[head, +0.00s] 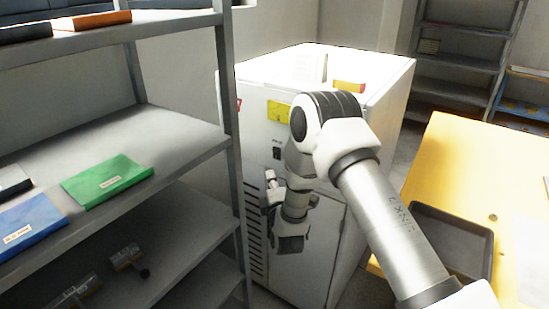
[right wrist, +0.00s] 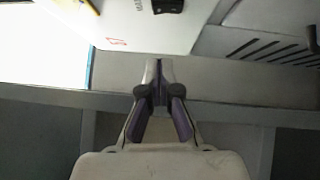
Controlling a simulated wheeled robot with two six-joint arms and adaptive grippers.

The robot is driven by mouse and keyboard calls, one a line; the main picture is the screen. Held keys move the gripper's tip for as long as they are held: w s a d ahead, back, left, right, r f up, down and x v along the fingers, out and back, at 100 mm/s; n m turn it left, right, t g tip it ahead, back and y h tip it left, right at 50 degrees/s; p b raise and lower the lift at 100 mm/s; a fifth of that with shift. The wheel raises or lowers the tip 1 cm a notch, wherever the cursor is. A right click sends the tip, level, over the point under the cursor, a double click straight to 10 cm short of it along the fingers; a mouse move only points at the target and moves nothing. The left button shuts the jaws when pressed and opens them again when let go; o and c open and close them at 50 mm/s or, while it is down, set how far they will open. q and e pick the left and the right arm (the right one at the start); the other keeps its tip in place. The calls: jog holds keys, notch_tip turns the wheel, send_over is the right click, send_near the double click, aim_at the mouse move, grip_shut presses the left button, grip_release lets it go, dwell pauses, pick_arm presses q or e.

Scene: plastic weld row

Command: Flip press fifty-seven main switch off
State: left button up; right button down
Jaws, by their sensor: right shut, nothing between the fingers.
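The press is a white cabinet (head: 312,245) behind the shelf rack in the head view. A small black switch (head: 277,153) sits on its front below a yellow label. In the right wrist view the black switch (right wrist: 168,5) is cut by the top edge, and a red marking (right wrist: 117,41), too small to read surely, is on the white panel. Whether the switch is on or off cannot be told. My right gripper (head: 269,178) is in front of the cabinet, just below the switch and apart from it. In its wrist view the right gripper (right wrist: 158,66) is shut and empty.
A grey shelf rack (head: 229,110) with a green folder (head: 107,181) and a blue folder (head: 30,226) stands close on the left. A yellow table (head: 475,160) with a dark tray (head: 480,232) is at right. Dark shelves (head: 455,88) stand at the back right.

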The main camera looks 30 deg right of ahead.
aim_at(273, 150)
jog(key=w+d, duration=0.4)
jog(key=w+d+r+p, duration=0.1)
jog(key=w+d, duration=0.1)
jog(key=w, duration=0.1)
jog(key=shift+w+d+r, duration=0.1)
jog(key=shift+d, duration=0.05)
dwell(0.4)
